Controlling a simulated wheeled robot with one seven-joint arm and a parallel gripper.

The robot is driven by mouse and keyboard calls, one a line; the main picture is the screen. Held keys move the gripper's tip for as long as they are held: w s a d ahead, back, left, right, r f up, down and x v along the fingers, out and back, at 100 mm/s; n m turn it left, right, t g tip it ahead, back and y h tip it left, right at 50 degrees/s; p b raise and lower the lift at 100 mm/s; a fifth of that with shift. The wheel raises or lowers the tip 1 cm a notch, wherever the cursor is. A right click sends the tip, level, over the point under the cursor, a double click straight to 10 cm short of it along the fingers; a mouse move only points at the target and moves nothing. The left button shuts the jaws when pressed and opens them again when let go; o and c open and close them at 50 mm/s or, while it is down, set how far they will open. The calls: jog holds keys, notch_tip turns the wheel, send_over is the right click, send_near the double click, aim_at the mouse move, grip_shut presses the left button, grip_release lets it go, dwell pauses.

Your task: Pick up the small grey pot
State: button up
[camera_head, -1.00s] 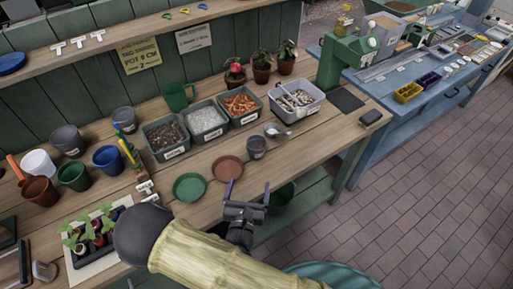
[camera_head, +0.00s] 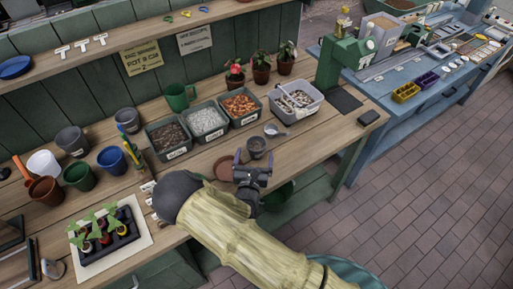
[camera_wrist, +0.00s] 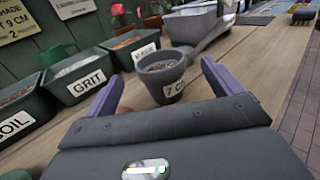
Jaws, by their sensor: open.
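The small grey pot (camera_head: 256,147) stands upright on the wooden bench, in front of the tubs. My gripper (camera_head: 253,163) is open and empty, just on the near side of the pot. In the wrist view my gripper's purple fingers (camera_wrist: 157,84) point toward the pot, which lies between and a little beyond their tips. I see no contact.
Tubs labelled soil and grit (camera_head: 208,120) and a tub of orange bits (camera_head: 240,105) stand behind. A metal scoop (camera_head: 274,131) lies close behind the pot. A terracotta saucer (camera_head: 223,167) is left of the gripper. A larger grey pot (camera_head: 72,140) stands far left.

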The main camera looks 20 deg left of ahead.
aim_at(256, 149)
jog(key=w, duration=0.1)
jog(key=w+p, duration=0.1)
jog(key=w, duration=0.1)
jog(key=w+a+p, duration=0.1)
jog(key=w, duration=0.1)
dwell(0.4)
dwell(0.3)
jog(key=c, duration=1.1)
